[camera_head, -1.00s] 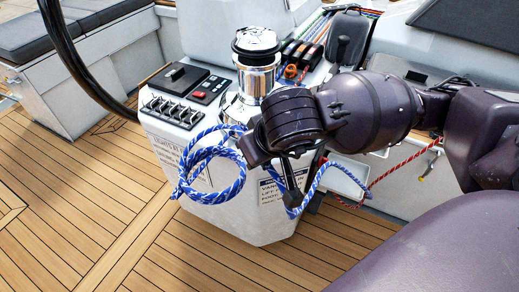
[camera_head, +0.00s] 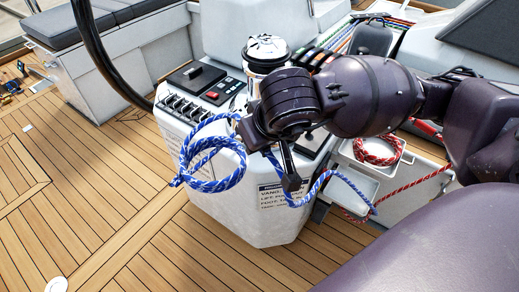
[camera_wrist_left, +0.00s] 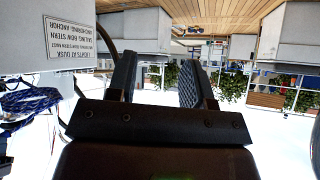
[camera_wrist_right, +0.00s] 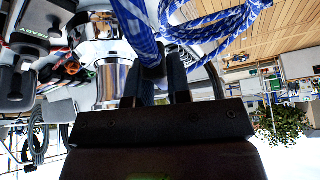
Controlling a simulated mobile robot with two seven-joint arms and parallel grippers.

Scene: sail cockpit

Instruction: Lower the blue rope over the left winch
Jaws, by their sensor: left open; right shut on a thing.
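The chrome left winch (camera_head: 267,52) stands upright on the white console, its lower part hidden behind my right arm. It also shows upside down in the right wrist view (camera_wrist_right: 112,82). The blue-and-white rope (camera_head: 226,180) hangs in a loose loop in front of the console, left of and below the winch top; its tail runs right toward a tray. My right gripper (camera_wrist_right: 165,75) is shut on the rope, beside the winch in its wrist view; its fingers are hard to see in the head view. My left gripper (camera_wrist_left: 158,75) is open and empty, outside the head view.
The console (camera_head: 265,225) carries a switch panel (camera_head: 197,105) left of the winch. A red rope coil (camera_head: 378,150) lies in a white tray at the right. A black wheel rim (camera_head: 95,65) stands at the left.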

